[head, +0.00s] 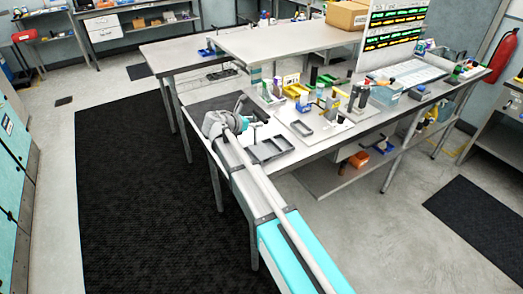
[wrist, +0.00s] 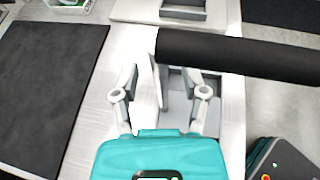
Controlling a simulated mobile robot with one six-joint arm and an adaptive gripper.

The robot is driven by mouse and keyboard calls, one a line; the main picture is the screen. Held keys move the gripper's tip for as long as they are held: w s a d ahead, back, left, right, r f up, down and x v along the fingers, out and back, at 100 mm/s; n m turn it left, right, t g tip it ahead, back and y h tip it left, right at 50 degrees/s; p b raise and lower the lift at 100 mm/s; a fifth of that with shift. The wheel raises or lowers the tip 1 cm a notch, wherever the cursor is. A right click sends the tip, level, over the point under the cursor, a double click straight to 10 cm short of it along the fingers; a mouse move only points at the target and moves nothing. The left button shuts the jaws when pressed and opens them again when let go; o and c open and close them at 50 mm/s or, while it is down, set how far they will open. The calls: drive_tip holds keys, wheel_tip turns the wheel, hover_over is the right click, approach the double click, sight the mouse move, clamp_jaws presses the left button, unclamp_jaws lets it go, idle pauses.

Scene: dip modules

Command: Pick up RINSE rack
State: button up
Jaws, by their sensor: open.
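My gripper (wrist: 163,90) is open in the wrist view, its two pale fingers spread either side of a thin light-grey upright piece. A thick black bar (wrist: 240,55), perhaps a rack handle, crosses the picture just ahead of the fingers and hides part of what lies below. In the head view my gripper (head: 246,122) is over the near left end of the bench, by a dark upright piece (head: 240,103). I cannot read a RINSE label, so I cannot tell for sure which thing is the rack. No grip on anything shows.
A grey tray (head: 270,149) lies beside my gripper on the bench. Another tray (head: 301,128) sits on a pale board, with several racks and bottles behind. A dark mat (wrist: 45,85) lies left in the wrist view. A cardboard box (head: 347,15) stands at the back.

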sight(255, 114)
clamp_jaws()
drive_tip(key=shift+r, duration=0.15)
idle(0.5)
wheel_tip(255, 114, up, 3)
drive_tip(key=p, duration=0.3)
drive_tip(key=shift+r, duration=0.15)
drive_tip(key=s+d+r+p, duration=0.8)
drive_tip(key=d+r+p, duration=0.1)
drive_tip(key=d+p, duration=0.1)
drive_tip(key=shift+s+d+r, duration=0.25)
drive_tip(key=shift+s+d, duration=0.1)
drive_tip(key=shift+d, duration=0.15)
idle(0.5)
